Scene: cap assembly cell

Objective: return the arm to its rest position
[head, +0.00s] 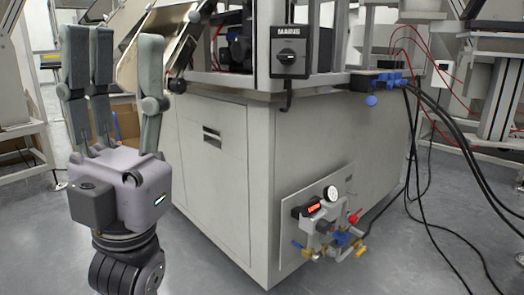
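My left gripper (116,60) stands upright at the left of the head view, on my dark wrist. Its grey fingers point up and are spread apart, with nothing between them. It is in front of the left part of the grey machine cabinet (225,200) in the picture; I see no contact with it. My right gripper is not in view.
The cabinet carries a mains switch (290,52) and a pneumatic panel with a gauge (330,193) low at its corner. Black cables (445,130) hang from blue connectors (375,82) and reach the floor at right.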

